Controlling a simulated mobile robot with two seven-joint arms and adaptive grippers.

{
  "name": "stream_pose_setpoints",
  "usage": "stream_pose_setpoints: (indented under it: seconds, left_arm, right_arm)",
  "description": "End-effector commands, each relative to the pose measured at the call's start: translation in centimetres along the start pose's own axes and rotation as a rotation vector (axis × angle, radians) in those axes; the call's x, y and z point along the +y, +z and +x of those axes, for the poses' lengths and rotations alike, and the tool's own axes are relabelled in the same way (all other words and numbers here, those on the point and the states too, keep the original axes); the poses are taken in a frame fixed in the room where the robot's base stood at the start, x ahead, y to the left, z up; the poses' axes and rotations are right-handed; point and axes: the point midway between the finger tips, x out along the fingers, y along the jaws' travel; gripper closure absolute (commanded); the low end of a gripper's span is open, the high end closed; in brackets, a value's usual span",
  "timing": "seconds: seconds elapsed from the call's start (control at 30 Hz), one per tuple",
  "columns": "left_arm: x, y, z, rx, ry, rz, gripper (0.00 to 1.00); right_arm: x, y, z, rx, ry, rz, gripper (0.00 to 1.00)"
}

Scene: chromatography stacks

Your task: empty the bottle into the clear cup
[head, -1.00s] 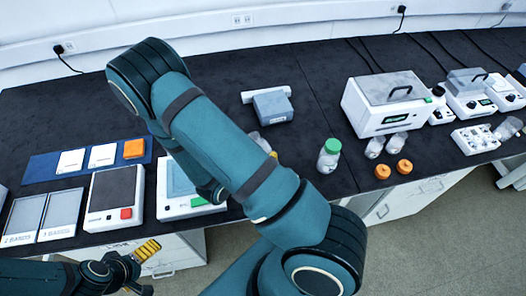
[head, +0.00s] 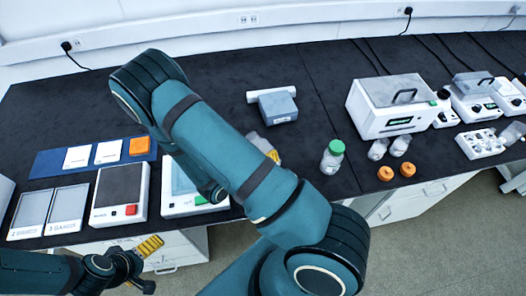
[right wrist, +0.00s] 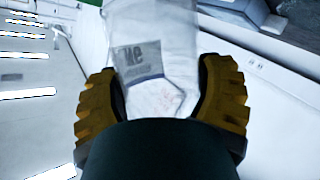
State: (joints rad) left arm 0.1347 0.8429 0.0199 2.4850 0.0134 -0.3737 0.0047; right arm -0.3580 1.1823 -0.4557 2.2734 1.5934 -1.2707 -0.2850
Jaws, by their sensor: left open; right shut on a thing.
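My right gripper is mostly hidden behind its own arm in the head view; one yellow finger shows past the arm's right edge. In the right wrist view its two yellow fingers (right wrist: 161,100) are shut on a clear, pale bottle (right wrist: 175,40) with a grey printed label. Part of the bottle (head: 257,142) also shows in the head view, tilted, above the bench. My left gripper (head: 147,265) is open and empty at the lower left, in front of the bench. I cannot pick out the clear cup with certainty; my right arm covers part of the bench.
A green-capped bottle (head: 332,157) stands right of my arm. Clear vessels (head: 378,148) and two orange caps (head: 386,173) sit beside a white bath (head: 390,105). A grey device (head: 277,105) stands behind. Balances (head: 120,190) and trays (head: 67,208) fill the left.

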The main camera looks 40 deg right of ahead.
Motion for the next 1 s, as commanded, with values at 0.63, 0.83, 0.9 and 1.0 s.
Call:
stream_pose_setpoints:
  seconds: [0.63, 0.83, 0.9, 1.0]
  left_arm:
    - [0.13, -0.05, -0.33, 0.0, 0.0, 0.0, 0.0]
    - [0.12, -0.05, -0.32, 0.0, 0.0, 0.0, 0.0]
    - [0.12, -0.05, -0.31, 0.0, 0.0, 0.0, 0.0]
    - [0.11, -0.04, -0.29, 0.0, 0.0, 0.0, 0.0]
  right_arm:
    - [0.45, 0.31, 0.27, 0.042, 0.06, -0.146, 0.72]
    - [0.45, 0.3, 0.27, 0.042, 0.06, -0.146, 0.72]
    - [0.45, 0.31, 0.27, 0.042, 0.06, -0.147, 0.72]
    - [0.52, 0.44, 0.33, 0.051, 0.072, -0.175, 0.72]
